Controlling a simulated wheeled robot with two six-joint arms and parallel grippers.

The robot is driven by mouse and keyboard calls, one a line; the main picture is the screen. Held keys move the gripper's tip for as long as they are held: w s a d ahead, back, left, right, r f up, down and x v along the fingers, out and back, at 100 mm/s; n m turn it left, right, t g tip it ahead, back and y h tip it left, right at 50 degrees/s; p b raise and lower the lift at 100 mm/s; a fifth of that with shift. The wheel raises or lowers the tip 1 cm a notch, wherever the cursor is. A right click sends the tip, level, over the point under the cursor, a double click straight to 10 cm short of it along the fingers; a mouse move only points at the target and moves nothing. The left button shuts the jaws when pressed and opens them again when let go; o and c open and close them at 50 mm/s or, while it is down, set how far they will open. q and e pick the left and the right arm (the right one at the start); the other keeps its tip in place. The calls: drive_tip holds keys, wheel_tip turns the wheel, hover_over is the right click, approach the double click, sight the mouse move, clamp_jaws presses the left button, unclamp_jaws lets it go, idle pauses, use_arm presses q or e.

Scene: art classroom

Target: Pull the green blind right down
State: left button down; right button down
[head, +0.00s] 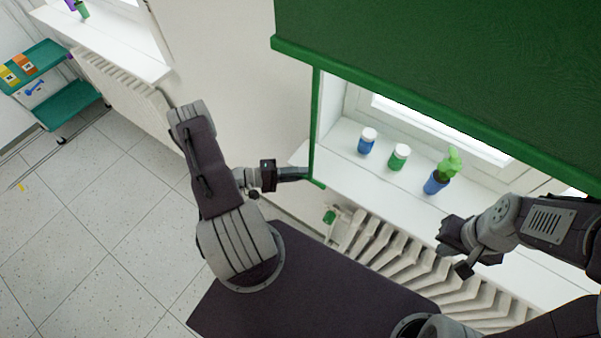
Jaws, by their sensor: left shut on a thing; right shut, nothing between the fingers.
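The green blind (430,70) hangs across the upper right of the head view, its bottom bar above the window sill. A thin green pull rod (316,120) hangs from the bar's left end, with a short foot at its lower end. My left gripper (306,174) is shut on the rod near that lower end. My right gripper (454,252) is shut and empty, low at the right in front of the sill and above the radiator. The window's lower part shows below the blind.
On the white sill (345,165) stand a blue jar (367,141), a green jar (399,157) and a plant in a blue pot (436,183). A ribbed radiator (400,258) with a green valve knob (329,217) is below. A teal cart (75,107) stands far left; the floor between is clear.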

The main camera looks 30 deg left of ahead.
idle(0.6)
use_arm(q)
wheel_tip(320, 180, down, 44)
drive_tip(key=b, duration=3.8)
drive_tip(key=c, duration=1.4)
unclamp_jaws()
drive_tip(key=shift+s+a, duration=0.1)
drive_tip(key=shift+a, duration=0.05)
